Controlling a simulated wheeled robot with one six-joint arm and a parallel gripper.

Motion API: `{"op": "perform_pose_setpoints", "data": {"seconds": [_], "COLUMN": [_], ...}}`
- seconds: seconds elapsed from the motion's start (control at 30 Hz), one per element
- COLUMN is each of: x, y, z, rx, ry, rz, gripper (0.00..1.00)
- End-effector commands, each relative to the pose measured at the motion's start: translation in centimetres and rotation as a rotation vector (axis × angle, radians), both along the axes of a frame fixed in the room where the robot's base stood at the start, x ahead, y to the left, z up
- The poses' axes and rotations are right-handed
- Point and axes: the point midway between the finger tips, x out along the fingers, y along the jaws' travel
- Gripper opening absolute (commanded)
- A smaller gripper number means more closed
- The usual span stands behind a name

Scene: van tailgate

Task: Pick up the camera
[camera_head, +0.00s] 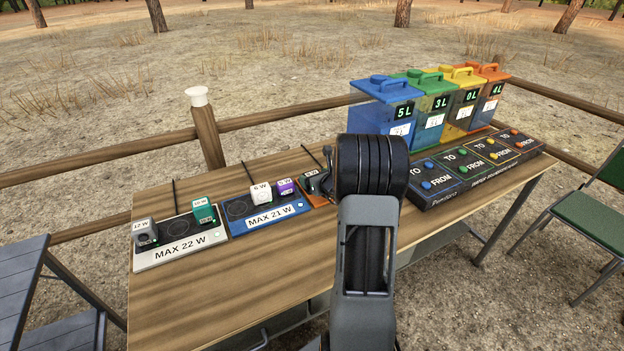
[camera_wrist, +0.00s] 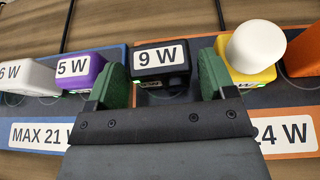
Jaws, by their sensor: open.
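A black box labelled 9 W (camera_wrist: 161,57), with a dark round part low on its front, stands on the orange-edged pad in the wrist view. It may be the camera; no label names it. My gripper (camera_wrist: 162,76) is open, its green-padded fingers to the left and right of this box. I cannot tell whether either finger touches it. In the head view my arm hides most of this spot. A grey 12 W device (camera_head: 145,232) with a round front stands on the white pad at the left.
A purple 5 W box (camera_wrist: 82,70) is close by the left finger, and a yellow device with a white round top (camera_wrist: 255,48) is close by the right. The blue pad (camera_head: 238,224) and colored tanks (camera_head: 386,108) share the table (camera_head: 215,285).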

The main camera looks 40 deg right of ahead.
Motion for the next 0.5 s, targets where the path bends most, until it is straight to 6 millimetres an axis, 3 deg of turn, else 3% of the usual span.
{"op": "perform_pose_setpoints", "data": {"seconds": [0.2,0.5], "x": [1.9,2.1], "y": [-0.1,-0.2], "z": [-0.8,-0.8], "rx": [-0.001,-0.001], "ry": [0.0,-0.001], "rz": [0.001,0.0], "gripper": [0.77,0.76]}}
